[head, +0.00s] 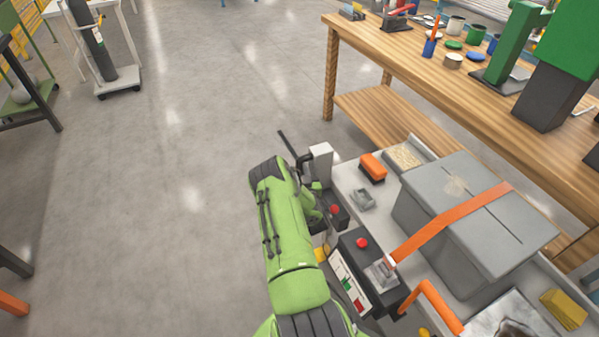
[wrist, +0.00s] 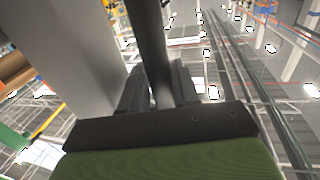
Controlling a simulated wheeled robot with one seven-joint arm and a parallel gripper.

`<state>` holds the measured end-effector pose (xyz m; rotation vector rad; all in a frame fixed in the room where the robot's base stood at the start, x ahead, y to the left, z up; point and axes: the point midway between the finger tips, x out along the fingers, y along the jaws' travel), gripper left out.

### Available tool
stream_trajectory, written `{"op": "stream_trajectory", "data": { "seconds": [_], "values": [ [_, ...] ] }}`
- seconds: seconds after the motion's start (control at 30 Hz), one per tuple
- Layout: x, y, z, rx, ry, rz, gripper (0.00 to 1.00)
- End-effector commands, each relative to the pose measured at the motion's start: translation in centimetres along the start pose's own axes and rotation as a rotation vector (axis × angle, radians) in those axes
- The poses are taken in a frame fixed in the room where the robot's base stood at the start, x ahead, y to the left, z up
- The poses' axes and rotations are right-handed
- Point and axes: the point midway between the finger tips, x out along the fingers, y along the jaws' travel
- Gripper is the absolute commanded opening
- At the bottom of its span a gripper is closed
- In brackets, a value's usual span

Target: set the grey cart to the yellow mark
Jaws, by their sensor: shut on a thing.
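The grey cart (head: 346,181) stands at the lower right in the head view. My gripper (wrist: 157,92) is shut on the dark handle bar (wrist: 148,35) in the wrist view, with a finger on each side. The grey post (wrist: 72,50) stands left of it there. In the head view my green arm hides most of the grip. I cannot make out a yellow floor mark in either view.
A grey box (head: 470,220) under an orange strap (head: 450,222) rides on the cart, with an orange-topped brush (head: 372,167) nearby. A wooden workbench (head: 440,75) stands close behind the cart. A cylinder trolley (head: 118,82) is at upper left. The floor (head: 180,190) left of my arm is clear.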

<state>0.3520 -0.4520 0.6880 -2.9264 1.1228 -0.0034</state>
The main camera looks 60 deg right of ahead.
Motion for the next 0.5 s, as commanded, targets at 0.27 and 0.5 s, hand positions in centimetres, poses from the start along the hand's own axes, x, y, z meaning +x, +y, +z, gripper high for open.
{"op": "stream_trajectory", "data": {
  "seconds": [0.27, 0.5],
  "values": [
    [-0.05, 0.01, 0.11, 0.001, -0.003, 0.001, 0.0],
    [-0.04, 0.0, 0.09, 0.0, -0.002, 0.0, 0.45]
  ]
}}
